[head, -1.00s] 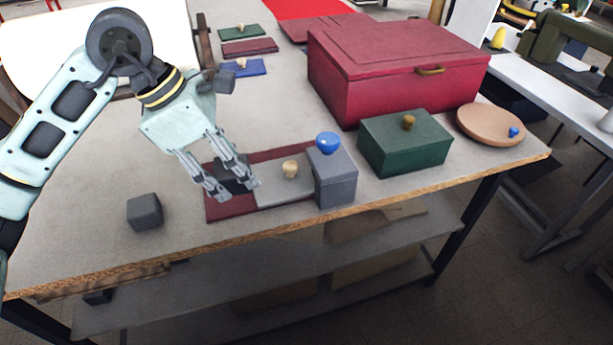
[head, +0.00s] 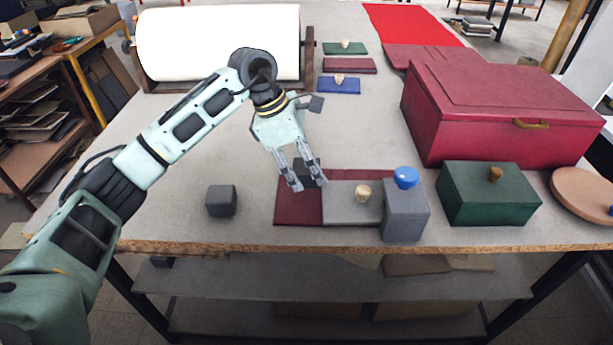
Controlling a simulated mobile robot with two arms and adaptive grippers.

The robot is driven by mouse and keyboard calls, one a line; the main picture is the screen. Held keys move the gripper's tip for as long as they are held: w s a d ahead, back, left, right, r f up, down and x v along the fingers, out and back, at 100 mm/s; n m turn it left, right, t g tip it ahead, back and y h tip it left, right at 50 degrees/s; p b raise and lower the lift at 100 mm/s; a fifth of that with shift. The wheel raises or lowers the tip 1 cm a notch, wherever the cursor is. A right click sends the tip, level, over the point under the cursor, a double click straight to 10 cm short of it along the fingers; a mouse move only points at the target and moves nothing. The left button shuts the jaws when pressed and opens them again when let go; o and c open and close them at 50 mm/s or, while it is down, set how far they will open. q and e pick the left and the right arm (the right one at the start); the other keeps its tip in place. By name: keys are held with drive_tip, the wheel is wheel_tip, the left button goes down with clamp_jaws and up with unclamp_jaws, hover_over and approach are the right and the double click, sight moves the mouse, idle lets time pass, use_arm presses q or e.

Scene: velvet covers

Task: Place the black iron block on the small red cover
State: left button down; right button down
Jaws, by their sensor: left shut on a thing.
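My left gripper (head: 309,185) is shut on a black block (head: 303,172), partly hidden by the fingers. It is over the left part of a dark red flat cover (head: 298,207) near the table's front edge; I cannot tell whether the block touches it. A grey flat piece with a pale knob (head: 343,208) lies over that cover's right part. A second dark block (head: 221,201) sits on the table to the left. Another small dark red cover (head: 349,66) lies at the back between a green one (head: 345,49) and a blue one (head: 339,86). My right gripper is not in view.
A grey box with a blue knob (head: 404,212) and a green box (head: 488,196) stand right of the gripper. A large red chest (head: 480,110) is behind them. A white roll (head: 220,45) stands at the back left. The middle of the table is clear.

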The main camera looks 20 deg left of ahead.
sight(306, 180)
use_arm(q)
drive_tip(key=shift+f+p, duration=0.55)
drive_tip(key=shift+f, duration=1.05)
drive_tip(key=shift+w+f, duration=0.1)
drive_tip(key=shift+f, duration=0.25)
drive_tip(key=c, duration=1.3)
unclamp_jaws()
drive_tip(key=shift+f, duration=0.25)
drive_tip(key=shift+c, duration=0.2)
drive_tip(key=o, duration=0.4)
drive_tip(key=shift+o, duration=0.2)
drive_tip(key=shift+r, duration=0.1)
